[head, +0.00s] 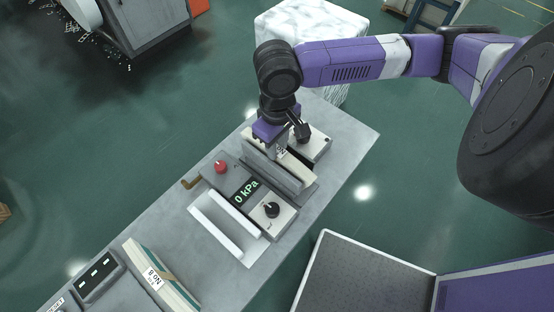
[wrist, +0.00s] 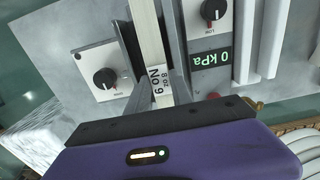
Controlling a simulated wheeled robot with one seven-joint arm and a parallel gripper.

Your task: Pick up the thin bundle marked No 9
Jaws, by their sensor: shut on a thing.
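The thin bundle marked No 9 is a pale strip of stacked sheets (wrist: 148,30) with a white label reading "8 oz No 9". It lies between the dark upright walls of a grey holder (head: 300,183). In the wrist view my gripper (wrist: 158,96) has a grey finger on each side of the bundle at its label, shut on it. In the head view my gripper (head: 281,150) points down at the holder, and the fingers and arm hide part of the bundle. I cannot tell whether the bundle is lifted off the holder's floor.
A panel with a "0 kPa" display (head: 246,191), a red button (head: 221,166) and black knobs (head: 272,209) adjoins the holder. White rails (head: 228,224) lie nearby. A thicker bundle marked No 8 (head: 170,284) stands at lower left. A white marbled block (head: 312,22) stands behind.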

